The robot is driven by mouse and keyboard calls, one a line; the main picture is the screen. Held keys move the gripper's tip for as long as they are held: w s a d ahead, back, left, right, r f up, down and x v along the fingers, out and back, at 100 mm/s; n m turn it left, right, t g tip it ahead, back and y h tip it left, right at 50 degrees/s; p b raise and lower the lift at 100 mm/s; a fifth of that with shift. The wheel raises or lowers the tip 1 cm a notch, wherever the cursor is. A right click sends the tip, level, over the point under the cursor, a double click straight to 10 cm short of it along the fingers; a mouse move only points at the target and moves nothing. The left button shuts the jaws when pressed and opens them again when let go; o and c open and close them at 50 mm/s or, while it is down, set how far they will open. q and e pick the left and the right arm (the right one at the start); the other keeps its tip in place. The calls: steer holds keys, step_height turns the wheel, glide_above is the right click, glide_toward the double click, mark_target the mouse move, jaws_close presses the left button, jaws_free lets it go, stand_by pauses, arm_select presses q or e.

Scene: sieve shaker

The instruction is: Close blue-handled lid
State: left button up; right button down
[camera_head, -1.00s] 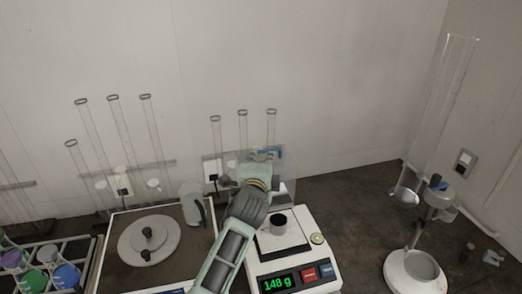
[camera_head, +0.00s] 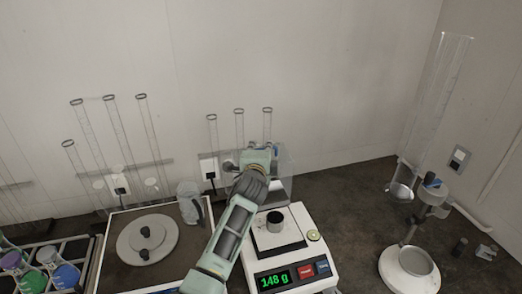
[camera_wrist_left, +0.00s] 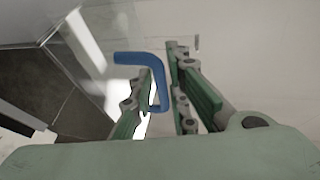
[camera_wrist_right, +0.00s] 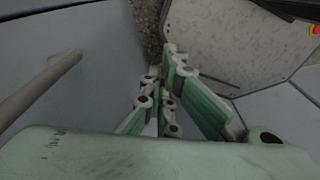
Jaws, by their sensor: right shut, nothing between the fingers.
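The blue handle (camera_wrist_left: 158,85) shows in the left wrist view. Its upright bar lies in the gap between the fingers of my left gripper (camera_wrist_left: 160,80), close to the left finger. The fingers are apart; whether one touches the handle is unclear. In the head view, my left gripper (camera_head: 258,155) is behind the balance (camera_head: 290,262) at the clear lid (camera_head: 284,178), which stands up behind the weighing plate. My arm covers part of the lid. In the right wrist view, my right gripper (camera_wrist_right: 165,85) is shut and empty; it is outside the head view.
A second device with a round plate (camera_head: 147,240) is at left, near a vial rack (camera_head: 75,250). Clear tubes stand behind. A stand with a white base (camera_head: 408,270) is at right.

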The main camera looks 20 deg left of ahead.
arm_select(q)
jaws_close()
steer(key=shift+f, duration=0.1)
